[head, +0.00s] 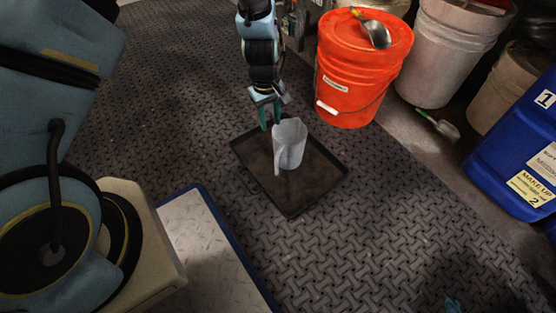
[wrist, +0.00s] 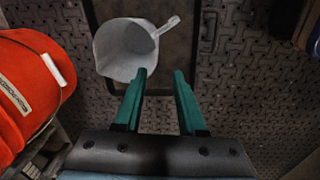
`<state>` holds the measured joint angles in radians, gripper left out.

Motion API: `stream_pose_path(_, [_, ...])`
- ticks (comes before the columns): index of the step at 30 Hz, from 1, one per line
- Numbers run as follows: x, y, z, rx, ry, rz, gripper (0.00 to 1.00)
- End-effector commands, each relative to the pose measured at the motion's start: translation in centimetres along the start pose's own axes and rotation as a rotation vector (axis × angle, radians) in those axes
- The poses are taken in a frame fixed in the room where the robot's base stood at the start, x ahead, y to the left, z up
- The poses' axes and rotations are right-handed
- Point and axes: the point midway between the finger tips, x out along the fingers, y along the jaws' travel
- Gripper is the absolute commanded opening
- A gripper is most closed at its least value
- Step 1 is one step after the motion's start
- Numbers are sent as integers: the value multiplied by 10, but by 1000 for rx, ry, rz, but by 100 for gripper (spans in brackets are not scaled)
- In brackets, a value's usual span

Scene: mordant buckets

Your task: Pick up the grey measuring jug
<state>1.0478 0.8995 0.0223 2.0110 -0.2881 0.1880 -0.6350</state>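The grey measuring jug (head: 289,144) stands upright on a dark tray (head: 318,190) on the floor, its handle toward the camera in the head view. The wrist view looks down into the open mouth of the jug (wrist: 122,48), with the handle pointing to the upper right. My gripper (head: 270,122) is just behind and left of the jug in the head view. In the wrist view my gripper (wrist: 164,76) has its two green fingers apart with nothing between them. The left fingertip lies close to the jug's rim; I cannot tell if they touch.
An orange lidded bucket (head: 360,70) with a metal scoop (head: 375,30) on top stands right of my gripper. A white bucket (head: 445,55), a blue container (head: 515,150) and another scoop (head: 438,125) are farther right. Patterned floor around the tray is mostly clear.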

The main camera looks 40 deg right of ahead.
Motion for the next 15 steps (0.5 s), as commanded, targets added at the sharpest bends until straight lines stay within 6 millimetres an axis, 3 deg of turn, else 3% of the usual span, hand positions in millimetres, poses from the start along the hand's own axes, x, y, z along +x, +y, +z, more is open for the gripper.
stream_pose_path(1, [20,4,5,3,-1,-2,40])
stream_pose_path(8, [40,10,12,0,-3,-4,40])
stream_pose_path(15, [77,9,13,0,-4,-5,40])
